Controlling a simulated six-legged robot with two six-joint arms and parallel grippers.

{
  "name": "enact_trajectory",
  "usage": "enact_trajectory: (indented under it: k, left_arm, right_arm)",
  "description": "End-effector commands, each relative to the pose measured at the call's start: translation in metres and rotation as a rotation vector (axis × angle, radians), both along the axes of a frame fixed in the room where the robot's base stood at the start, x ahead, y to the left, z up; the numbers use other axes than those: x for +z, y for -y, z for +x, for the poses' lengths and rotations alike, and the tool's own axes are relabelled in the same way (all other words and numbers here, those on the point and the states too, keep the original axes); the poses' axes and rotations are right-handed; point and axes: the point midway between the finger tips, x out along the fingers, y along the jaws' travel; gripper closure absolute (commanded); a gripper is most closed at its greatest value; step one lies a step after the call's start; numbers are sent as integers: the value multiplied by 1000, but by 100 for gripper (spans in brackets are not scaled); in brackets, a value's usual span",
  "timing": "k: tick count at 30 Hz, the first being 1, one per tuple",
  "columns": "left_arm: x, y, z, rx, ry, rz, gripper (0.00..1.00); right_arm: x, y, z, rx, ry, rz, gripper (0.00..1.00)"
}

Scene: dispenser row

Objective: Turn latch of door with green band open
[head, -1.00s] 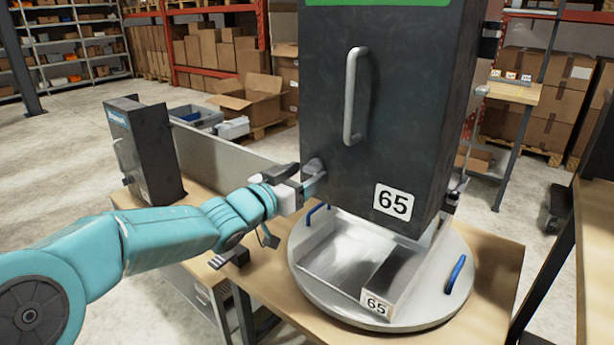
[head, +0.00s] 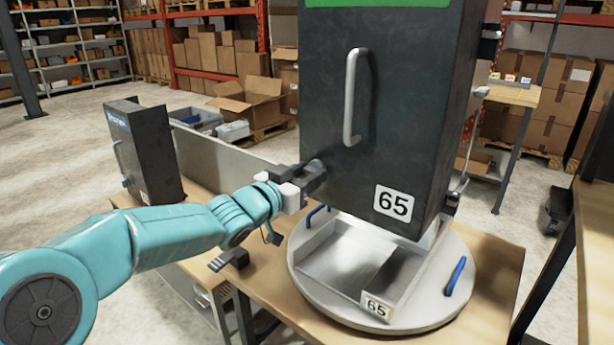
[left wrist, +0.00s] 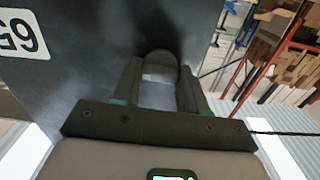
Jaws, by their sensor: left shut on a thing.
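The dark door (head: 385,130) with a green band (head: 378,3) along its top edge fills the upper middle of the head view. It has a grey vertical handle (head: 352,97) and a label reading 65. My left gripper (head: 312,176) is at the door's lower left edge, shut on the latch. In the left wrist view the rounded latch (left wrist: 158,72) sits between my two fingers, against the dark door face. Most of the latch is hidden by the fingers in the head view. My right gripper is not in view.
A round grey turntable (head: 320,291) with blue handles and a metal tray (head: 345,260) stands below the door on a wooden table (head: 490,280). A smaller dark unit (head: 150,150) stands at the left. Shelves and cardboard boxes (head: 255,98) are behind.

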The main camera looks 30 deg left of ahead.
Motion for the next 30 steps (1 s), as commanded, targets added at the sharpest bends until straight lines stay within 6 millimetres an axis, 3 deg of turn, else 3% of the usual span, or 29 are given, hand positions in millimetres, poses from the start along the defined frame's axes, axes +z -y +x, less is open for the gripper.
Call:
enact_trajectory:
  k: [30]
  left_arm:
    - [0,0,0,4,76,889,88]
  right_arm:
    - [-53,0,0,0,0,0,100]
